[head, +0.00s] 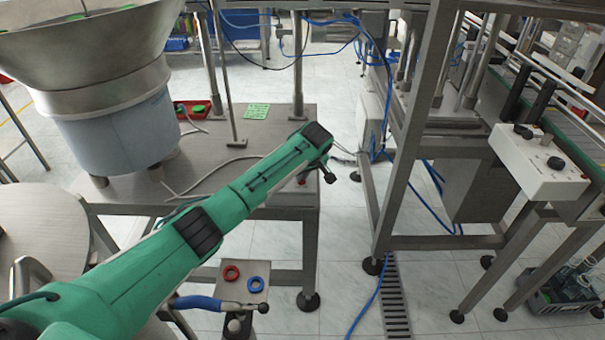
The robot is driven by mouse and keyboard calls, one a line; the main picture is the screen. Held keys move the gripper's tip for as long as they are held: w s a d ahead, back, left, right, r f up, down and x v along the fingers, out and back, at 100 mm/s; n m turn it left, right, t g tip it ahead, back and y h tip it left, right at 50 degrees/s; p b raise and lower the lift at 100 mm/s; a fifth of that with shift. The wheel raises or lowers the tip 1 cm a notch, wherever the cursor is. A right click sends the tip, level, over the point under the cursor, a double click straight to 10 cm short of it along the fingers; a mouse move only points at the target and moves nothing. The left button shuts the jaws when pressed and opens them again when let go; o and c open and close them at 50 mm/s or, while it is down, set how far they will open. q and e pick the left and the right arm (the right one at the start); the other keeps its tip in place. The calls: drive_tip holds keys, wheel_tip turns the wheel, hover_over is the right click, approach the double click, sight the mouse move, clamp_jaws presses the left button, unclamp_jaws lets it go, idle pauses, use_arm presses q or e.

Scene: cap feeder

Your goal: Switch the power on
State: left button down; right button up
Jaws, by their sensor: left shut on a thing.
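My green left arm reaches from the lower left across the feeder table (222,160). My left gripper (328,174) is small and dark in the picture, low at the table's right front corner. It is shut on a small part there, which looks like the power switch; the jaws and the arm hide most of it. A small red and pale fitting (303,179) shows just left of the gripper. Whether the switch is on or off cannot be seen. My right gripper is not in view.
A large metal bowl feeder (110,90) stands at the upper left. A small stand (243,272) in front carries a red ring and a blue ring. A white control box (540,165) with black knobs is at the right. A metal frame and blue hoses stand right of the gripper.

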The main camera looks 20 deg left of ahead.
use_arm(q)
drive_tip(key=m+p, duration=0.2)
drive_tip(key=m+h+p, duration=0.1)
drive_tip(key=m+p, duration=0.1)
drive_tip(key=m+t+h+p, duration=0.1)
drive_tip(key=m+p, duration=0.1)
drive_tip(key=p, duration=0.1)
drive_tip(key=shift+s+a+r, duration=0.15)
drive_tip(key=shift+r, duration=0.1)
drive_tip(key=shift+a+f+m+h+p, duration=0.1)
drive_tip(key=shift+m+h+p, duration=0.4)
drive_tip(key=shift+m+p, duration=0.5)
drive_tip(key=shift+a+f+m+h, duration=0.1)
drive_tip(key=shift+m+h, duration=0.4)
drive_tip(key=shift+m, duration=1.2)
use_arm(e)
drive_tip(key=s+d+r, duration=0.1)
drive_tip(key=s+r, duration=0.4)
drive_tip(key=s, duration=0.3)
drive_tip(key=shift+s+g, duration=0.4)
use_arm(q)
drive_tip(key=c, duration=1.5)
unclamp_jaws()
drive_tip(key=v, duration=1.3)
drive_tip(key=shift+s+a+r+b, duration=0.1)
drive_tip(key=shift+s+r+b, duration=0.05)
drive_tip(key=shift+r+b, duration=0.2)
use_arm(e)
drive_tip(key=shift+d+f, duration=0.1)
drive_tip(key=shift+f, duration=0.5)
